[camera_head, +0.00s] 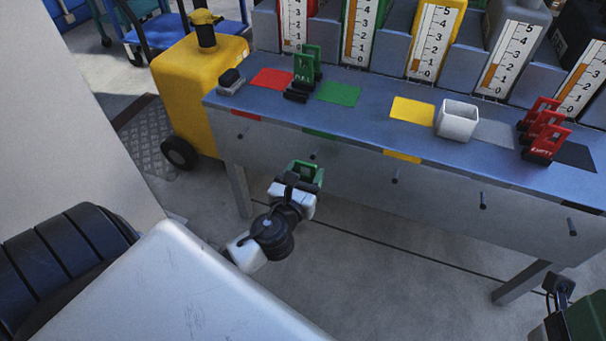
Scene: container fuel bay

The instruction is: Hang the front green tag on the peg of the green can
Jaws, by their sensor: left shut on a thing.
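My left gripper (303,184) is shut on a green tag (306,171), held upright in front of the bench's front panel. The green peg (315,155) sticks out of that panel below the green edge stripe, close to the top of the held tag in the picture; I cannot tell whether they touch. The green can (375,25) stands at the back of the bench, partly cut off by the frame top, with a white level scale. More green tags (304,68) stand in a black holder on the bench. My right gripper is not seen.
Other pegs line the panel, including the yellow one (396,176). Red tags (541,138) and a white cup (457,121) stand on the bench (370,113). A yellow container (190,85) stands left of it. A green object (583,318) shows at lower right.

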